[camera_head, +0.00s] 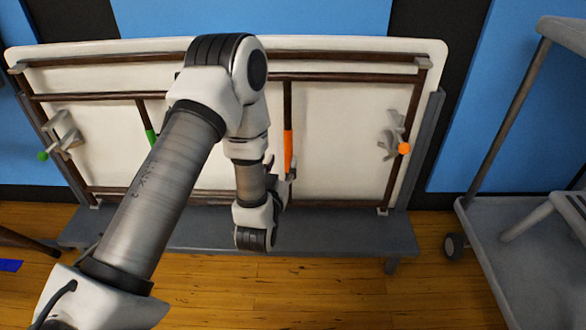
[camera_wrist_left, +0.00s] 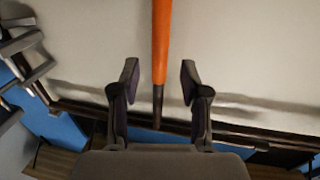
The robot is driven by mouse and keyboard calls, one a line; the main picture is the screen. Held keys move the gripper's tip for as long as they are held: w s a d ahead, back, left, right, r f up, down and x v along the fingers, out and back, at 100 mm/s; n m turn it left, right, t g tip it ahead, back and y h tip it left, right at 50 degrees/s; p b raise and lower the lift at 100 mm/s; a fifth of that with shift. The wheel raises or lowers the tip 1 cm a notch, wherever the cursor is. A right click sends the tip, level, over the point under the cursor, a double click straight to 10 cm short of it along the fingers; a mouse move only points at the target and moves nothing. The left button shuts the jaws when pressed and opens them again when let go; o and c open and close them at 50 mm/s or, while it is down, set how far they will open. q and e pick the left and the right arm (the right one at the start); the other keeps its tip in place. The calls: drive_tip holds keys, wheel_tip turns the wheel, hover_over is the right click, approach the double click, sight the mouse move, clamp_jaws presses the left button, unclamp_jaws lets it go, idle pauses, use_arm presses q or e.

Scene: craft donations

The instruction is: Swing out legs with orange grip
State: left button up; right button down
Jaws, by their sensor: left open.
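A folded table with a white underside (camera_head: 340,120) stands on edge, its brown leg frames (camera_head: 340,76) against it. The orange grip (camera_head: 288,150) is a sleeve on an upright bar right of the middle. It also shows in the left wrist view (camera_wrist_left: 161,40), with the bar's dark end below it. My left gripper (camera_head: 281,172) is at the lower part of this bar, partly hidden by my own arm. In the left wrist view its open fingers (camera_wrist_left: 159,80) stand either side of the bar, with gaps on both sides. My right gripper is not in view.
A green grip (camera_head: 151,137) is on another bar to the left. Side latches carry an orange knob (camera_head: 404,148) and a green knob (camera_head: 42,156). A grey stand (camera_head: 340,230) supports the table. A wheeled grey cart (camera_head: 490,225) is at right.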

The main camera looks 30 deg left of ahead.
sight(287, 148)
use_arm(q)
drive_tip(key=b+x, duration=0.2)
drive_tip(key=x, duration=0.5)
drive_tip(key=shift+b, duration=0.4)
drive_tip(key=shift+w+a+r, duration=0.1)
drive_tip(key=shift+w+r, duration=0.05)
drive_tip(key=shift+w, duration=0.2)
clamp_jaws()
